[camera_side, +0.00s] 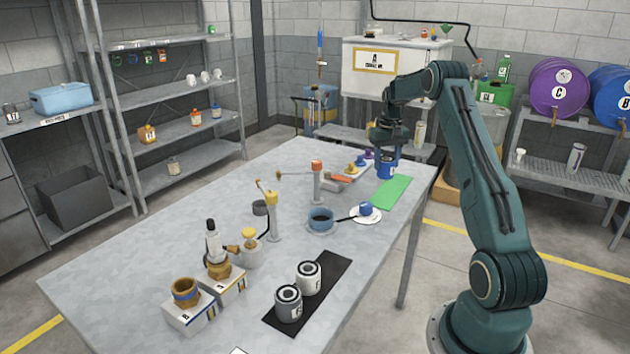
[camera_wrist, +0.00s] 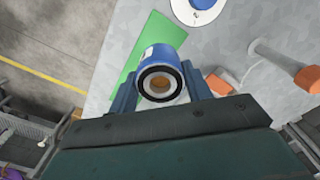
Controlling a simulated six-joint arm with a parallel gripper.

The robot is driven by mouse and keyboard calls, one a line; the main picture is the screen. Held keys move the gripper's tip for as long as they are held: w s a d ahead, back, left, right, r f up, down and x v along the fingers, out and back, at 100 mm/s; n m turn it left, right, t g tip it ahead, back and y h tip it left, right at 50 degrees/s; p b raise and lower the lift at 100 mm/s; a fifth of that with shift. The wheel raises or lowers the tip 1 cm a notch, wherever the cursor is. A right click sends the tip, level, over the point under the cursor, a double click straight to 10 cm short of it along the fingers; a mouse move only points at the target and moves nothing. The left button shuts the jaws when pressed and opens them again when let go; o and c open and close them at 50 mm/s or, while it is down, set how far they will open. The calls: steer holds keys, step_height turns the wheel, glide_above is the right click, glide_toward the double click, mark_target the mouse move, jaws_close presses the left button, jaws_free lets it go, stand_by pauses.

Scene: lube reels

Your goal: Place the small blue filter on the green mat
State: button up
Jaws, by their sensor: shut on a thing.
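A blue filter (camera_side: 387,170) with a white label is held upright by my gripper (camera_side: 387,152) at the far right of the table. In the wrist view the filter (camera_wrist: 165,60) shows its black-ringed end between the two fingers of my gripper (camera_wrist: 160,84), which is shut on it. The green mat (camera_side: 391,193) lies flat just below and beside it. In the wrist view the mat (camera_wrist: 137,62) is partly hidden behind the filter. I cannot tell the exact gap between filter and mat. A smaller blue piece (camera_side: 366,208) sits on a white plate (camera_side: 374,218).
An orange-topped post (camera_side: 317,180) and a yellow-topped post (camera_side: 271,215) stand left of the mat. A blue bowl (camera_side: 321,220) is near the plate. Two canisters (camera_side: 289,303) stand on a black mat (camera_side: 331,288) in front. The table's right edge is close to the green mat.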

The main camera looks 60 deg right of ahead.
mark_target(387, 159)
steer(key=shift+f, duration=2.25)
steer(key=shift+f, duration=0.1)
steer(key=shift+f, duration=2.05)
steer(key=o, duration=1.2)
steer(key=shift+f, duration=0.15)
steer(key=shift+o, duration=0.2)
step_height(387, 159, up, 12)
steer(key=shift+r, duration=0.15)
